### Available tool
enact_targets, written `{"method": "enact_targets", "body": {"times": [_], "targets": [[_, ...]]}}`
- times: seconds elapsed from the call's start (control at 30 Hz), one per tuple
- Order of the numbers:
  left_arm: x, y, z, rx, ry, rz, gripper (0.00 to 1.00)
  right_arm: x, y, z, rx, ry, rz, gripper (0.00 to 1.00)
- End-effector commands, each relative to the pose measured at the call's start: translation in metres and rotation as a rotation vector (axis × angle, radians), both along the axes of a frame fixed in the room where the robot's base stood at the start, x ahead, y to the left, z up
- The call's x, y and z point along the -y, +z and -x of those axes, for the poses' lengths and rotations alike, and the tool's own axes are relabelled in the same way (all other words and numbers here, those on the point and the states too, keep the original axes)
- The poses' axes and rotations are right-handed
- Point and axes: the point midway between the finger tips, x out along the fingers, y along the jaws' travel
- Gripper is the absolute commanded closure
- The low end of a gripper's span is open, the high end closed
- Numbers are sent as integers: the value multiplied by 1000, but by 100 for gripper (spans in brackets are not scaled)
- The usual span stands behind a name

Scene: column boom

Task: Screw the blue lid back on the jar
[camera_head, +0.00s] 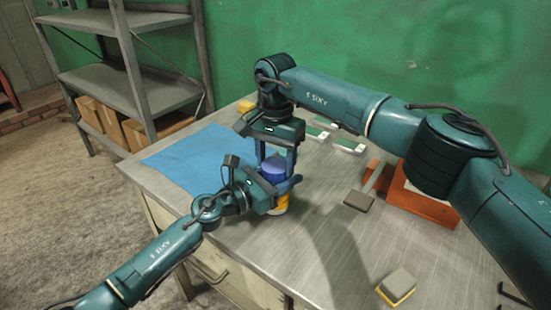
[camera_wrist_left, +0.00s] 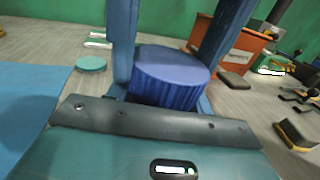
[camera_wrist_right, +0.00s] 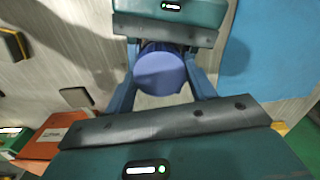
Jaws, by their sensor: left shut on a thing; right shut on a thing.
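The jar (camera_head: 280,206), yellow and orange low down, stands upright on the table near the blue cloth. The ribbed blue lid (camera_head: 274,168) sits at the jar's top; it also shows in the left wrist view (camera_wrist_left: 170,78) and from above in the right wrist view (camera_wrist_right: 160,71). My left gripper (camera_head: 284,191) comes in from the side and is shut on the jar. My right gripper (camera_head: 276,160) points down and is shut on the lid, one finger on each side. The seam between lid and jar is hidden, so I cannot tell how far it is screwed on.
The blue cloth (camera_head: 188,160) lies left of the jar. A teal disc (camera_wrist_left: 90,63) lies near it. A dark block (camera_head: 358,201), an orange crate (camera_head: 425,207) and a grey-yellow sponge (camera_head: 397,284) lie to the right. A shelf (camera_head: 115,88) stands behind left.

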Motion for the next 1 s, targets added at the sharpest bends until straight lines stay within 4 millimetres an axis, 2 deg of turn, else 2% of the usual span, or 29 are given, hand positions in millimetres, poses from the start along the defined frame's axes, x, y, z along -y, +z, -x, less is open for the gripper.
{"method": "enact_targets", "body": {"times": [0.57,0.67,0.83,0.87,1.0], "targets": [[0,0,0,0,-1,0,90,1,-11,0,-3,-2,1,66],[1,0,1,1,-2,1,90,1,-14,1,-4,-2,2,73],[1,1,1,3,-4,2,90,1,-19,0,-4,-2,5,77],[1,1,1,3,-5,2,90,2,-19,0,-4,-3,5,82],[2,2,1,3,-7,3,90,2,-20,0,-2,-3,3,82]]}}
